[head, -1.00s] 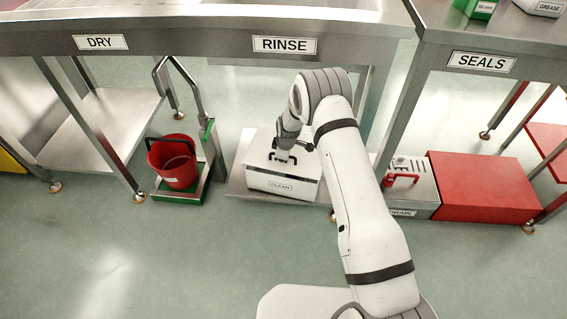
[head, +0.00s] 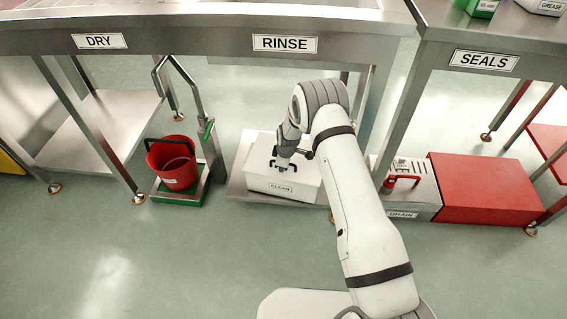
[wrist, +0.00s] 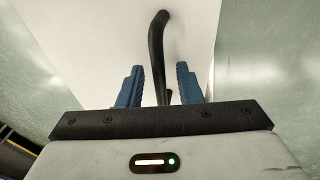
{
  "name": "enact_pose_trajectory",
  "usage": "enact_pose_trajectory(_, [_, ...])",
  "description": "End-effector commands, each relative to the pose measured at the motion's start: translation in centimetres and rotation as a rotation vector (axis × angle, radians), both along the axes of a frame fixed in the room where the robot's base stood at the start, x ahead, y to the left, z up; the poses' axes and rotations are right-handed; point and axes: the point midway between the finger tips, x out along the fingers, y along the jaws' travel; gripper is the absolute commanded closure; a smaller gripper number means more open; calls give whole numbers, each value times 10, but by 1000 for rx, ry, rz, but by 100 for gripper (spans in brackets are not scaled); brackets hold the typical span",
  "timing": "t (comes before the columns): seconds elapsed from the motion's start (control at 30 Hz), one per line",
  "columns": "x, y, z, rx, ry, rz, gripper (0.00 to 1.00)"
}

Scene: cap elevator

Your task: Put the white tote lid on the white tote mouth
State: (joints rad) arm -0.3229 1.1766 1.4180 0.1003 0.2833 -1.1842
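The white tote (head: 280,189), labelled CLEAN, stands on a low grey platform under the RINSE table. The white lid (head: 305,172) lies over its mouth and looks level, with no clear gap at the front edge. Its black handle (head: 293,165) stands up from the middle. My gripper (head: 283,162) is low over the lid at the handle. In the wrist view, my gripper's blue fingers (wrist: 158,82) are apart on either side of the black handle (wrist: 156,50), with space on both sides. The lid (wrist: 193,40) fills the background there. The tote's back edge is partly hidden by my arm.
A red bucket (head: 178,170) sits on a green-edged stand (head: 180,198) with a post to the left. A grey DRAIN box (head: 415,190) with a red handle and a red box (head: 484,188) are to the right. Table legs flank the tote; the floor (head: 180,250) in front is clear.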

Motion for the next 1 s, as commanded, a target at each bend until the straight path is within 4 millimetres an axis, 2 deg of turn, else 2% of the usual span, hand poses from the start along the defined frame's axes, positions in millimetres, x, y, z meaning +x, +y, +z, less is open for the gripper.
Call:
enact_pose_trajectory(0.17, [0,0,3,0,0,0,68])
enact_pose_trajectory(0.23, [-1,-1,10,0,-1,0,68])
enact_pose_trajectory(0.7, [-23,-11,99,0,0,-1,68])
enact_pose_trajectory(0.8, [-26,-12,110,0,0,0,68])
enact_pose_trajectory(1.0, [-29,-14,118,0,1,0,68])
